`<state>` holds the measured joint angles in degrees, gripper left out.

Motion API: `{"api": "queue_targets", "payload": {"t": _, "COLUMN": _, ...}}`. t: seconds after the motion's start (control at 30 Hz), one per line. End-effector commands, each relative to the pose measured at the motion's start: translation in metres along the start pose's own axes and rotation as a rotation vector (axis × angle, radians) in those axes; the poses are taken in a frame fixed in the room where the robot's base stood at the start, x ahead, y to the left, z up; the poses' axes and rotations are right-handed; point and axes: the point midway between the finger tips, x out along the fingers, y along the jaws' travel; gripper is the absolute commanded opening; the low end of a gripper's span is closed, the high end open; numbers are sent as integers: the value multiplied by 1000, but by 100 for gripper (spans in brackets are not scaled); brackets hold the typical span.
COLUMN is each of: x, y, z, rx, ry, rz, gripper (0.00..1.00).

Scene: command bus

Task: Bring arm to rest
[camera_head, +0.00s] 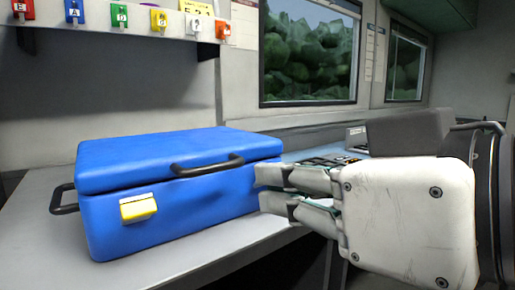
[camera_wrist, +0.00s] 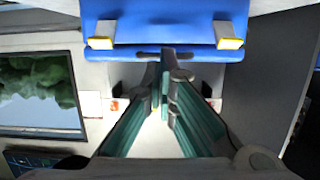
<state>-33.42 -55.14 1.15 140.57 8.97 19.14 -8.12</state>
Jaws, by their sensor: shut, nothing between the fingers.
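My gripper (camera_head: 268,189) is in the right half of the head view, pointing left, with its fingers closed together and empty. In the wrist view its fingertips (camera_wrist: 168,62) meet just below the blue case (camera_wrist: 150,30). In the head view the blue case (camera_head: 165,215) sits on the grey counter with its lid down. The fingertips overlap the case's right end in that view; whether they touch it is unclear.
The grey counter (camera_head: 45,235) runs along the wall. A shelf with coloured lettered tags (camera_head: 119,16) is at the upper left. Windows (camera_head: 308,50) line the wall. Bare counter lies before the case.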

Motion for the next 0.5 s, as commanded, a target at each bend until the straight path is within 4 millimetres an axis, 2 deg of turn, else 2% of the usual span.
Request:
{"api": "queue_targets", "payload": {"t": 0.1, "x": -8, "y": 0, "z": 6, "rx": 0, "ry": 2, "rz": 0, "gripper": 0}}
{"api": "queue_targets", "payload": {"t": 0.27, "x": -10, "y": 3, "z": 17, "rx": 5, "ry": -26, "rz": 11, "gripper": 0}}
{"api": "queue_targets", "payload": {"t": 0.37, "x": -5, "y": 16, "z": 44, "rx": 29, "ry": -132, "rz": 53, "gripper": 0}}
{"api": "queue_targets", "payload": {"t": 0.47, "x": -6, "y": 38, "z": 94, "rx": 86, "ry": -334, "rz": 133, "gripper": 0}}
{"api": "queue_targets", "payload": {"t": 0.5, "x": -10, "y": 48, "z": 117, "rx": 122, "ry": -432, "rz": 172, "gripper": 0}}
